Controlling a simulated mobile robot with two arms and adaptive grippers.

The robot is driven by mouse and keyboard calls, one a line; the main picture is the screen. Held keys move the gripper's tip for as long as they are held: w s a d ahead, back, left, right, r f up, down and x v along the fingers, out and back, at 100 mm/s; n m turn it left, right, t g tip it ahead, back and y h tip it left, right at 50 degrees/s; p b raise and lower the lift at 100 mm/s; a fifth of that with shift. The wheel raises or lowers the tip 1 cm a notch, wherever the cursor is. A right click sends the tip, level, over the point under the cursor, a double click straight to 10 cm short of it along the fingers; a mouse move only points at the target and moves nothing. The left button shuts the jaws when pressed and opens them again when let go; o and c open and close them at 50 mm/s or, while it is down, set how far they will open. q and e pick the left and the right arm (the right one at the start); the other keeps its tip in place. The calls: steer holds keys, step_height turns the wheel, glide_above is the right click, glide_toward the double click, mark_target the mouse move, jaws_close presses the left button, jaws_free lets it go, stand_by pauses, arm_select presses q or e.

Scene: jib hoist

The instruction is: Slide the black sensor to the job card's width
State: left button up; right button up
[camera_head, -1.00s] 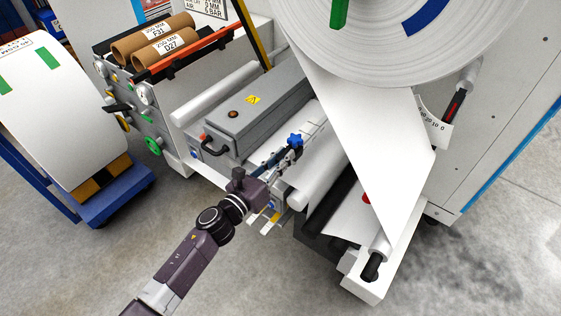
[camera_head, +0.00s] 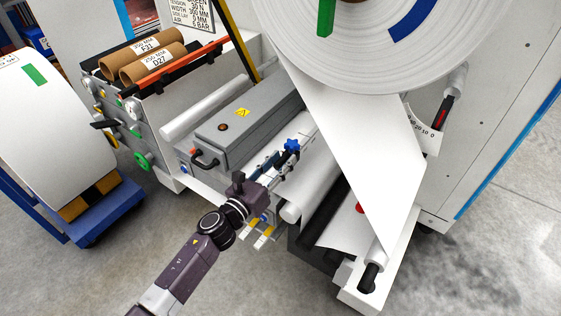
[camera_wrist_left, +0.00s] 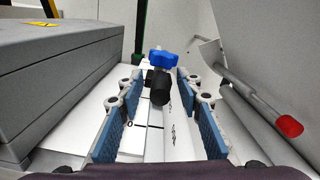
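The black sensor (camera_wrist_left: 160,88) shows in the left wrist view below a blue star knob (camera_wrist_left: 163,60). In the head view the blue knob (camera_head: 291,145) stands at the end of my left gripper (camera_head: 272,162), and the sensor's black body is hard to make out. In the left wrist view my left gripper (camera_wrist_left: 159,90) is open. Its blue-padded fingers stand on both sides of the sensor, with a visible gap on each side. A white strip with black marks (camera_wrist_left: 150,128) runs below. The job card (camera_head: 193,14) is at the top, cut off, with a width line reading about 300 MM. My right gripper is not in view.
A grey box with a black handle (camera_head: 248,118) stands close left of the gripper. The white web (camera_head: 370,150) slopes down at the right from a large roll (camera_head: 375,70). A red-tipped roller (camera_wrist_left: 290,126) is at the right in the wrist view.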

arm_select(q)
steer(key=shift+s+a, duration=0.15)
steer(key=shift+s, duration=0.05)
steer(key=v, duration=1.1)
steer(key=shift+s+a, duration=0.15)
steer(key=shift+s, duration=0.05)
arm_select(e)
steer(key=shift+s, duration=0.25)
arm_select(q)
steer(key=shift+f, duration=0.1)
